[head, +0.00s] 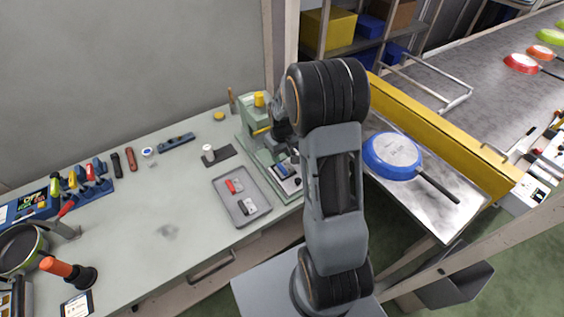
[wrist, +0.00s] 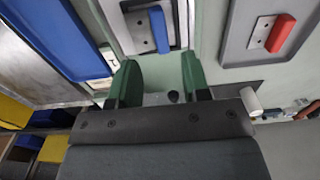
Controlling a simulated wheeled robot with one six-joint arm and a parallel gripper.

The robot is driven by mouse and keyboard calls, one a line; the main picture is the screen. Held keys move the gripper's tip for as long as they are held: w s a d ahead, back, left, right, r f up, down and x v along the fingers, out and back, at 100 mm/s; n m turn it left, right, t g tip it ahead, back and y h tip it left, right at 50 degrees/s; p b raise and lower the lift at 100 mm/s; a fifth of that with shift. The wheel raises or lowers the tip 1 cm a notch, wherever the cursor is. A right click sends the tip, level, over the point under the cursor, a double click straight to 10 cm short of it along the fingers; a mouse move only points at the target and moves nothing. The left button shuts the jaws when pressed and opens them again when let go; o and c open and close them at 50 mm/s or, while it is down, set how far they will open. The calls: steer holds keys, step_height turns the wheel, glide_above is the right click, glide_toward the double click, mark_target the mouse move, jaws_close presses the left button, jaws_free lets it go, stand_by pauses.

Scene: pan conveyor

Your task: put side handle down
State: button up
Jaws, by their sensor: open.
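A blue side handle (head: 284,170) lies on the metal plate at the base of the green press (head: 256,145). In the wrist view the blue handle (wrist: 159,29) lies on its plate (wrist: 136,32), beyond my fingertips. My gripper (wrist: 159,73) is open, its two green fingers apart with nothing held between them. The handle and the fingers are apart in the wrist view. In the head view my arm hides most of the gripper. A grey tray (head: 258,213) beside the press holds a red handle (head: 233,186) and a dark one; the red handle (wrist: 280,33) also shows in the wrist view.
A blue pan (head: 393,153) with a black handle lies on the metal table to the right, by a yellow conveyor rail (head: 440,135). Tools and a pan crowd the bench's left end. The bench middle (head: 150,200) is clear.

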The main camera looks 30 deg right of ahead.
mark_target(282, 167)
steer(key=s+a+r+t, duration=0.1)
steer(key=s+a+r, duration=0.2)
steer(key=r, duration=0.5)
steer(key=s+a+r+t, duration=0.1)
steer(key=s+a+r, duration=0.1)
steer(key=s+r, duration=0.35)
steer(key=s+a+r+m+t, duration=0.1)
steer(key=s+a+r+t, duration=0.1)
steer(key=s+a+r, duration=0.2)
steer(key=s, duration=0.3)
steer(key=shift+s+a+r+t, duration=0.2)
steer(key=shift+s+r+t, duration=0.1)
steer(key=shift+s, duration=0.1)
